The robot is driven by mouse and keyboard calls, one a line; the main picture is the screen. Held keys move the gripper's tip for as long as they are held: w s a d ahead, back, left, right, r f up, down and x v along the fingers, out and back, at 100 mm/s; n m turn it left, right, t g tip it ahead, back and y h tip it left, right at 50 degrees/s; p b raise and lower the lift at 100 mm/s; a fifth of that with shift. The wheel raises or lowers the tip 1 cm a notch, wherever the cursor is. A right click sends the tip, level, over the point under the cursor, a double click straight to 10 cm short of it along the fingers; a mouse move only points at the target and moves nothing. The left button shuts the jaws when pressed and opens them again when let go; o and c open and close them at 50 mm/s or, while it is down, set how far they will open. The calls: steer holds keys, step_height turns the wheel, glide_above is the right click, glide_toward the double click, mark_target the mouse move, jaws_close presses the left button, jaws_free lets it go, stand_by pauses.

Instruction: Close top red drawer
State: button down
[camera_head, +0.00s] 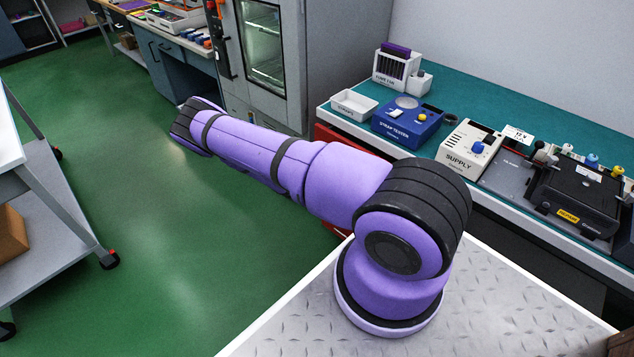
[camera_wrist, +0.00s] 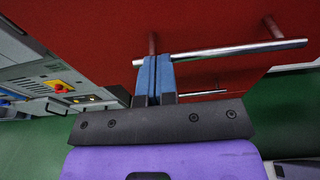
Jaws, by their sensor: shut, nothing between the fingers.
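A red drawer front (camera_wrist: 210,22) fills the upper part of the wrist view, with a long silver bar handle (camera_wrist: 235,50) on two posts. A second silver bar (camera_wrist: 205,93) shows lower down, partly behind my gripper. My gripper (camera_wrist: 156,60) has its blue fingers shut together with nothing between them. The fingertips overlap the left end of the upper handle; I cannot tell whether they touch it. In the head view, a strip of the red drawer unit (camera_head: 332,135) shows under the bench edge. My arm hides most of it, so how far the drawer stands out is unclear.
The teal workbench (camera_head: 468,95) holds a blue strap tester (camera_head: 407,120), a white supply box (camera_head: 468,145) and a black device (camera_head: 575,195). A grey oven cabinet (camera_head: 265,60) stands behind. A cart (camera_head: 50,220) is at left. Green floor between is clear.

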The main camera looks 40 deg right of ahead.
steer(key=d, duration=0.5)
steer(key=shift+d+r, duration=0.1)
steer(key=shift+d, duration=0.3)
steer(key=shift+d, duration=0.1)
steer(key=shift+w, duration=0.1)
steer(key=a+r, duration=0.2)
steer(key=a, duration=1.2)
steer(key=shift+s+a+r, duration=0.25)
